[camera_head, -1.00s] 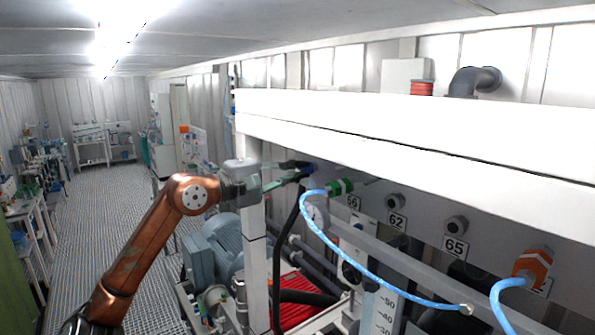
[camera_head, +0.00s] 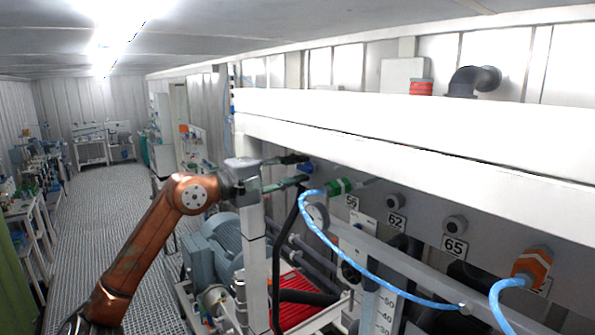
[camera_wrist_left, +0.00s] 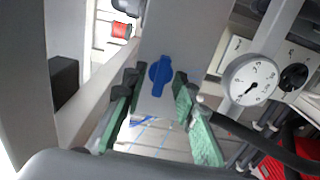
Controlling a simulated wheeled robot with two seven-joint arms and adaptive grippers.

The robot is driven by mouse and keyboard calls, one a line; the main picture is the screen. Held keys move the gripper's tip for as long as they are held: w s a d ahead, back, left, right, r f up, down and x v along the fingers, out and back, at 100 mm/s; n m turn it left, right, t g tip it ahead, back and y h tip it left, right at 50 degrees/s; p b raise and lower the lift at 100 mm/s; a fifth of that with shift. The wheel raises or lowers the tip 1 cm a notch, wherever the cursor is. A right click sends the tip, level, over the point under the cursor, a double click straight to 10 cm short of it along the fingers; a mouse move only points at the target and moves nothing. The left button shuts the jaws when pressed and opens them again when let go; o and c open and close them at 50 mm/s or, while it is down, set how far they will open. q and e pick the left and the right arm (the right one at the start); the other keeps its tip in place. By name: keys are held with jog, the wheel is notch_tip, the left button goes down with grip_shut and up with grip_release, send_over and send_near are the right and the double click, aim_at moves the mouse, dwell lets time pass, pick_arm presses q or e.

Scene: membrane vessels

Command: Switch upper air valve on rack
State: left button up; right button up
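A small blue valve handle (camera_wrist_left: 160,73) sits on a grey rack panel in the left wrist view, its bar nearly upright in the picture. It also shows as a small blue spot (camera_head: 307,168) at the rack in the head view. My left gripper (camera_head: 298,169) reaches to the rack from the left. Its green, dark-tipped fingers (camera_wrist_left: 156,80) are open, one on each side of the blue handle. A gap shows on both sides, and I cannot tell how deep the fingertips reach. My right gripper is in neither view.
A white beam (camera_head: 400,140) runs above the gripper, with a white post (camera_head: 255,265) below it. A round gauge (camera_wrist_left: 250,80) is right of the handle.

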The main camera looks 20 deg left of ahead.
pick_arm(q)
jog(key=v, duration=1.2)
dwell(0.4)
